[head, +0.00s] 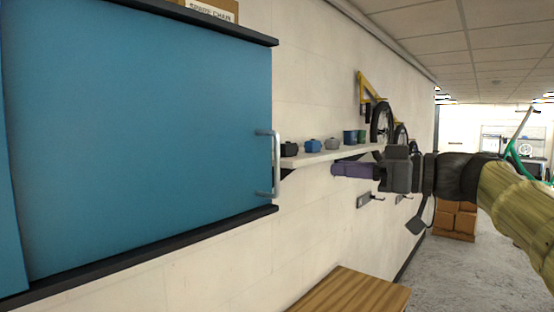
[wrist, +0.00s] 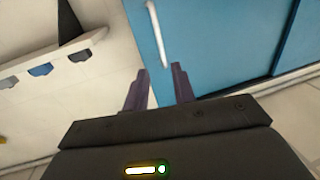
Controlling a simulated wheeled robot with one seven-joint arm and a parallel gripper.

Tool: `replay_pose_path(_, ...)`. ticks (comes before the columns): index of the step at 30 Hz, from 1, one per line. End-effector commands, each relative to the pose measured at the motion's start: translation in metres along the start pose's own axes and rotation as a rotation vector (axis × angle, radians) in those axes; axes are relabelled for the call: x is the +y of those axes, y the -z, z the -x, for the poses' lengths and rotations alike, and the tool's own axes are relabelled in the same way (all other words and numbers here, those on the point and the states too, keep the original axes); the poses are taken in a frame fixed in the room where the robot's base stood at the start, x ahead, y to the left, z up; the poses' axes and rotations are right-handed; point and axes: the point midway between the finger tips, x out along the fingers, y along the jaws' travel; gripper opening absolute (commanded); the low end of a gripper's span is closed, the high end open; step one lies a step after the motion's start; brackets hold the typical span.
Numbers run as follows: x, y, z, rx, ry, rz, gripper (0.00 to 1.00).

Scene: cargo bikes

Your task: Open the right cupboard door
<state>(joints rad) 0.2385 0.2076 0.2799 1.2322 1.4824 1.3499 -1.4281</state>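The blue wall cupboard fills the left of the head view. Its right door (head: 140,130) covers the front up to the cupboard's right end and looks shut. A pale upright bar handle (head: 276,163) sits at that door's right edge; it also shows in the wrist view as a white bar handle (wrist: 158,33). My gripper (head: 337,170) is to the right of the handle in the head view, its purple fingers pointing left. In the wrist view my gripper (wrist: 161,70) has its fingers apart with nothing between them, and the handle lies just beyond the tips, not touched.
A white wall shelf (head: 325,156) with small blocks (head: 312,146) runs behind my gripper. A wooden bench top (head: 350,294) stands below. A box (head: 210,10) sits on the cupboard. Brown boxes (head: 455,220) stand farther back, with clear floor (head: 440,270) in front.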

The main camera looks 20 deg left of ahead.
Motion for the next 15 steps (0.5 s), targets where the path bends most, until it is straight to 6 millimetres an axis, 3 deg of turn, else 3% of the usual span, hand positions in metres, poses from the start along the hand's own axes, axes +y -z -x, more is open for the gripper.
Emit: replay_pose_path(15,0.000,0.004,-0.093,-0.001,0.003,-0.004,0.26)
